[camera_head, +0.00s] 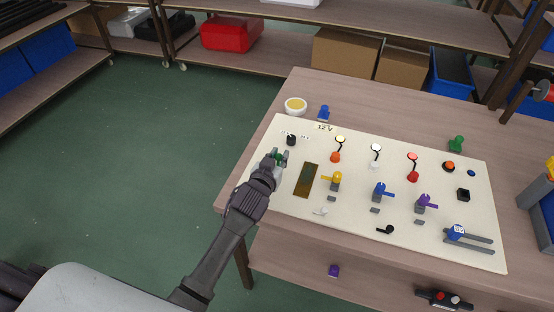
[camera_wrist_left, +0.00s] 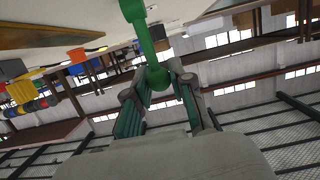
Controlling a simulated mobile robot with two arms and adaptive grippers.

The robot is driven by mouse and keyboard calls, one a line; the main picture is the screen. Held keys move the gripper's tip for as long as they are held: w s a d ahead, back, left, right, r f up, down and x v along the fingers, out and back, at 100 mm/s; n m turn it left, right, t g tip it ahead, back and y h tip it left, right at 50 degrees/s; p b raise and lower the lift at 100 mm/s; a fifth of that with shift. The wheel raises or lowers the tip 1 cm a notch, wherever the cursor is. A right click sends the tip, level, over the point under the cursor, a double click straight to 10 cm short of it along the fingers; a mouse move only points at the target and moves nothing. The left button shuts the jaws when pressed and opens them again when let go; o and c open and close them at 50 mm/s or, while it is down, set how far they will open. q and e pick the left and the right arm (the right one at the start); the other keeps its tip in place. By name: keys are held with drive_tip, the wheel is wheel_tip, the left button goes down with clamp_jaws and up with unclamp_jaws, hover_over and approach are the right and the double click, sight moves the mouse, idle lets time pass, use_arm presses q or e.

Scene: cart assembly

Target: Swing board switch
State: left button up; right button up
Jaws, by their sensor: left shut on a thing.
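The cream switch board (camera_head: 350,220) lies on the wooden table. My left gripper (camera_head: 281,157) is at its left edge, beside the black knob (camera_head: 291,140). It is shut on a green lever (camera_head: 277,160), which is mostly hidden by the fingers in the head view. In the left wrist view the green lever (camera_wrist_left: 148,42) runs from the board to a ball end between my left gripper's fingers (camera_wrist_left: 157,84). A yellow switch (camera_head: 336,181), a blue switch (camera_head: 380,191) and a purple switch (camera_head: 424,203) stand on the board. My right gripper is not in view.
A bowl (camera_head: 295,105) and a blue item (camera_head: 323,113) stand behind the board. A green item (camera_head: 456,144) stands behind its right part. Open floor (camera_head: 150,170) is left of the table.

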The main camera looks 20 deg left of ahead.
use_arm(q)
drive_tip(key=shift+w+f, duration=0.1)
drive_tip(key=shift+w, duration=0.1)
drive_tip(key=shift+w+f, duration=0.15)
drive_tip(key=shift+w, duration=0.3)
drive_tip(key=o, duration=0.9)
drive_tip(key=shift+o, duration=0.2)
drive_tip(key=v, duration=1.2)
drive_tip(key=shift+d, duration=0.1)
